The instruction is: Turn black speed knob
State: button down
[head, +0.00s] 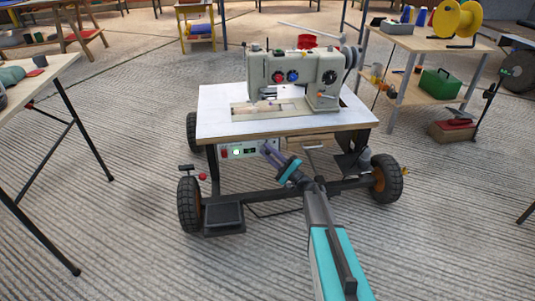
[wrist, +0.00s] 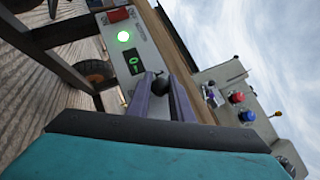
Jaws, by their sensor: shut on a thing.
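The black speed knob (wrist: 160,83) is a round dark knob on the pale control panel (wrist: 111,41), seen in the wrist view. My gripper (wrist: 162,80) has its two grey-purple fingers closed around the knob, one on each side. In the head view my gripper (head: 267,149) reaches the right part of the panel (head: 240,151) under the sewing table's front edge, and it hides the knob there.
A sewing machine (head: 295,72) with red and blue knobs stands on the wheeled white-topped table (head: 220,110). A table (head: 30,77) stands at the left, and shelves with a green box (head: 438,83) stand at the right. The ribbed floor in front is mostly clear.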

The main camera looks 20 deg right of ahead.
jog(key=c, duration=1.6)
grip_release()
jog(key=shift+s+d, duration=0.1)
jog(key=p+v, duration=0.4)
jog(key=v, duration=0.9)
jog(key=shift+s+d+f, duration=0.15)
jog(key=shift+s, duration=0.15)
